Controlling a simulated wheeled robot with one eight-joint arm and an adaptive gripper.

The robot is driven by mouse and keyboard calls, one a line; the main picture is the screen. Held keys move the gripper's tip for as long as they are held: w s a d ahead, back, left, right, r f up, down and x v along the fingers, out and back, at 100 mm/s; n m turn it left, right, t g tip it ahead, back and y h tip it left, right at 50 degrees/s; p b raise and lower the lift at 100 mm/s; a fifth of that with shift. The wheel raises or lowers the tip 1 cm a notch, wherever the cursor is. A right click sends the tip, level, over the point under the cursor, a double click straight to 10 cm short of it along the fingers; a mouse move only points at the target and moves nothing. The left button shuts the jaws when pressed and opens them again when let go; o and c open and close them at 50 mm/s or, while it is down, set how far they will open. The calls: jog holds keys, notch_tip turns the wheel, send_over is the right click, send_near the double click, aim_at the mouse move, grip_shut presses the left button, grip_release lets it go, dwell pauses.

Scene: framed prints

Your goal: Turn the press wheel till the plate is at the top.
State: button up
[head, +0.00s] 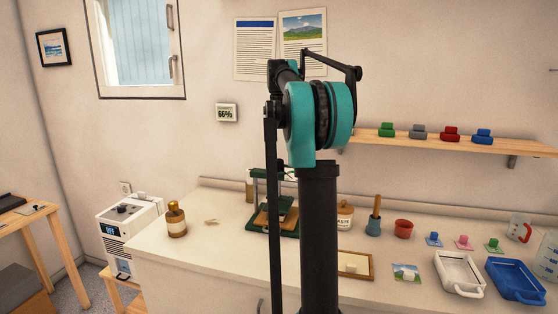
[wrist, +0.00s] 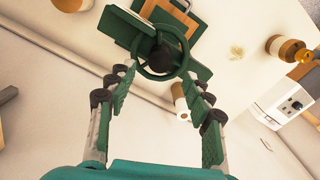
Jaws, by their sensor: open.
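The press (head: 287,228) stands on the counter in the head view, a green frame with a wooden board low in it, partly hidden by my arm. In the wrist view the green press wheel (wrist: 144,68), a ring around a dark hub, shows just beyond my fingertips. Behind it are green press parts and the wooden board (wrist: 176,33). I cannot tell the plate's height. My gripper (wrist: 160,78) is open, with its two fingers toward the wheel's near rim, one on each side. Contact with the wheel cannot be told. The head view does not show the gripper.
A brown bottle (head: 176,222) stands left of the press. A jar (head: 345,215), a wooden frame (head: 371,266), a red pot (head: 403,229) and white (head: 449,263) and blue (head: 529,270) trays stand to its right. A shelf (head: 460,143) is above. Counter left of the press is mostly clear.

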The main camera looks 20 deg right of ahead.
aim_at(279, 166)
notch_tip(279, 166, down, 6)
jog(key=shift+r, duration=0.15)
dwell(0.3)
jog(key=c, duration=1.2)
jog(key=shift+o, duration=0.2)
jog(key=shift+n, duration=0.3)
jog(key=n, duration=1.3)
